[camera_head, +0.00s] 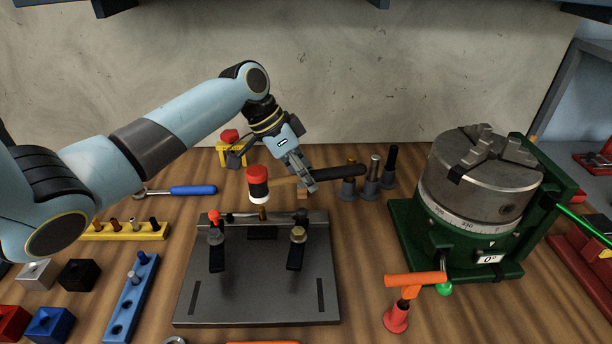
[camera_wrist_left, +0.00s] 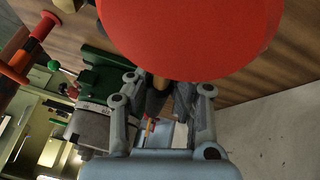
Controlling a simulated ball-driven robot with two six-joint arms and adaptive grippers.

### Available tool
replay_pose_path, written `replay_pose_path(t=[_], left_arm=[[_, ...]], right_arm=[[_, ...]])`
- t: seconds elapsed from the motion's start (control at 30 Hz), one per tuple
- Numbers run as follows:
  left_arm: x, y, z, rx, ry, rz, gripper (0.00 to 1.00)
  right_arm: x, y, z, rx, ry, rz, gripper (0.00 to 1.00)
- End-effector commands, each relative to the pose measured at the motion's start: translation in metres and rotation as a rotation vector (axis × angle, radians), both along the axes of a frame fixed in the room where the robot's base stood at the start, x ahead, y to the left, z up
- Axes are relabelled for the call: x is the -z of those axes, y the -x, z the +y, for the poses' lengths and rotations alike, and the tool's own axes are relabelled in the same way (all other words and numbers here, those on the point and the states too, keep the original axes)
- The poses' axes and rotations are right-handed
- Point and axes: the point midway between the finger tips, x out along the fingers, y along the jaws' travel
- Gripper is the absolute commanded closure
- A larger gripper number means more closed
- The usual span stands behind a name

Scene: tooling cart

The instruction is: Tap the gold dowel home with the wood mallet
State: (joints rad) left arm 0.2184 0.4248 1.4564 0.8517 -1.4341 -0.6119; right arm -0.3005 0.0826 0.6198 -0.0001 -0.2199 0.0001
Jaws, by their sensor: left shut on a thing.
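The mallet has a head (camera_head: 258,184) with a red top, black middle and white lower face, a wood shaft and a black grip (camera_head: 340,173). My left gripper (camera_head: 302,180) is shut on its handle and holds it level above the back of the grey fixture plate (camera_head: 258,309). The gold dowel (camera_head: 263,214) stands upright at the plate's back edge, just below the mallet head; I cannot tell if they touch. In the left wrist view, the red mallet face (camera_wrist_left: 190,32) fills the top, with my left gripper's fingers (camera_wrist_left: 162,100) behind it. My right gripper is out of view.
Two clamps (camera_head: 215,235) (camera_head: 298,240) stand on the plate. Several dark posts (camera_head: 373,180) stand behind, at right. The green rotary table with a chuck (camera_head: 485,185) is at right. Yellow (camera_head: 120,231) and blue (camera_head: 130,300) pin racks lie left.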

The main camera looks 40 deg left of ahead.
Motion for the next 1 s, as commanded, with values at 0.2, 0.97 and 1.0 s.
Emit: replay_pose_path(t=[0.2,0.97,1.0], left_arm=[[-0.002,0.0,0.0,0.001,0.0,-0.001,1.0],[0.032,0.0,0.0,0.001,0.0,-0.001,1.0],[0.03,0.0,0.0,0.001,0.0,-0.001,1.0]], right_arm=[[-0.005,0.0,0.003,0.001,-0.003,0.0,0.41],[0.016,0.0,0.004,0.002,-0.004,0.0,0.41],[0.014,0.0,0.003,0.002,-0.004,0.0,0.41]])
